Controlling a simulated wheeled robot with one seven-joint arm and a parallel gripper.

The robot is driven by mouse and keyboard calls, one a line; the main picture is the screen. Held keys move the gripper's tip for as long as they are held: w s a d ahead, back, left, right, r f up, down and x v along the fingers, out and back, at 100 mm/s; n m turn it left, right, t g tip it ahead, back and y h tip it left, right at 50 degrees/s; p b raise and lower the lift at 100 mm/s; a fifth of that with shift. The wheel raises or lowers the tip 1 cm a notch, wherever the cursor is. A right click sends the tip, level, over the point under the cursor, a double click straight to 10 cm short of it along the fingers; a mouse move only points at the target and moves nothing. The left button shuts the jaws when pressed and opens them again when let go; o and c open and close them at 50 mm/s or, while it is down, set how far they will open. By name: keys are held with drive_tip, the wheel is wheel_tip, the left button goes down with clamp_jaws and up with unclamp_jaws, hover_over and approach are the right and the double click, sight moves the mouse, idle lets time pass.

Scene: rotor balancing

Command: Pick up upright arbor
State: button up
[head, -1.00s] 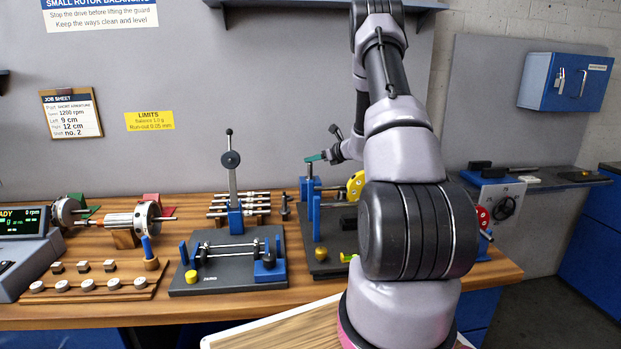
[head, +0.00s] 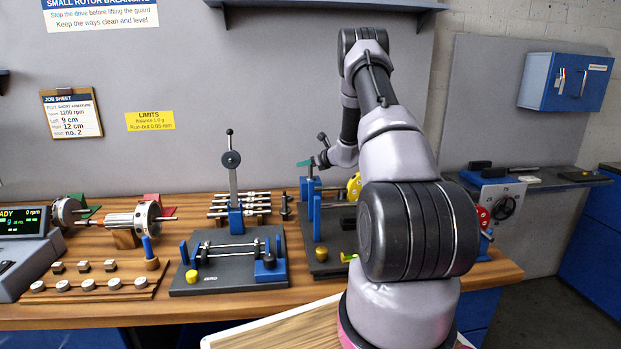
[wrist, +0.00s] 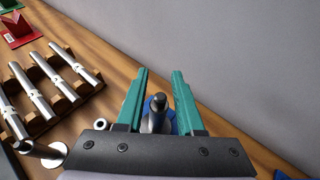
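A grey rod with a dark rounded tip, which looks like the upright arbor (wrist: 158,112), stands between my fingers in the wrist view, with blue showing around its lower part. My gripper (wrist: 159,75) is open, its two green fingers on either side of the rod with a gap on each side.
A wooden rack with several silver arbors (wrist: 38,90) lies to the left. A separate post with a round base (wrist: 50,155) stands near it. A yellow disc (head: 354,186) is close to my gripper's right. The grey wall (wrist: 250,60) rises behind.

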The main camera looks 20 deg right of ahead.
clamp_jaws()
idle(1.2)
